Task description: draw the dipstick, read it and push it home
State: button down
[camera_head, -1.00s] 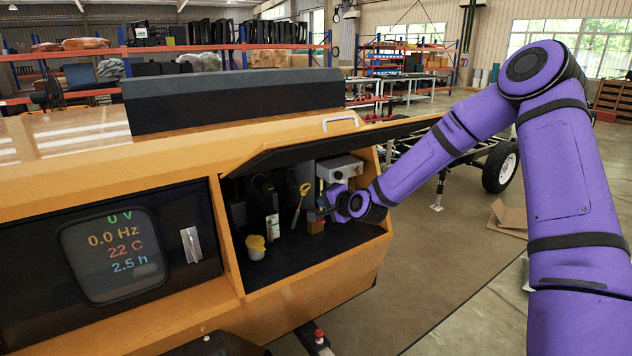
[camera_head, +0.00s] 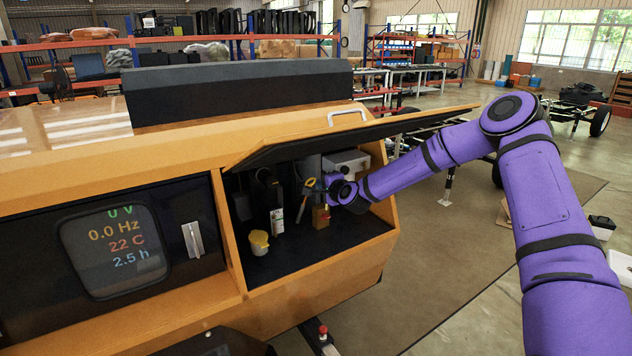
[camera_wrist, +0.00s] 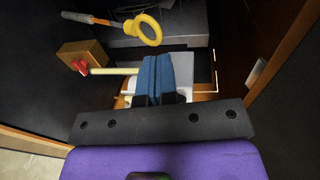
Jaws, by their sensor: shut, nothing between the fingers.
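The yellow ring handle of the dipstick (camera_head: 309,184) stands in the open compartment. In the wrist view the yellow ring (camera_wrist: 148,28) is at the top, with a thin stem running left to an orange piece. My gripper (camera_head: 326,184) is just right of the handle. In the wrist view its blue fingers (camera_wrist: 152,78) are together, empty, and below the ring, apart from it in the picture. A pale yellow bar (camera_wrist: 115,71) with a red end runs left of the fingers; whether it touches them I cannot tell. The dipstick's lower end is hidden.
A tan block (camera_head: 320,217), a white-labelled bottle (camera_head: 277,221) and a yellow-topped cup (camera_head: 259,242) stand in the compartment. A grey box (camera_head: 347,164) is at its back right. The raised black lid (camera_head: 350,137) hangs over my wrist.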

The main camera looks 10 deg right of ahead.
aim_at(312, 178)
jog(key=shift+x, duration=2.35)
jog(key=shift+f, duration=0.15)
jog(key=w+a+f, duration=0.1)
jog(key=w+f, duration=0.3)
jog(key=f, duration=0.5)
jog(key=shift+a+f, duration=0.2)
jog(key=shift+f, duration=0.1)
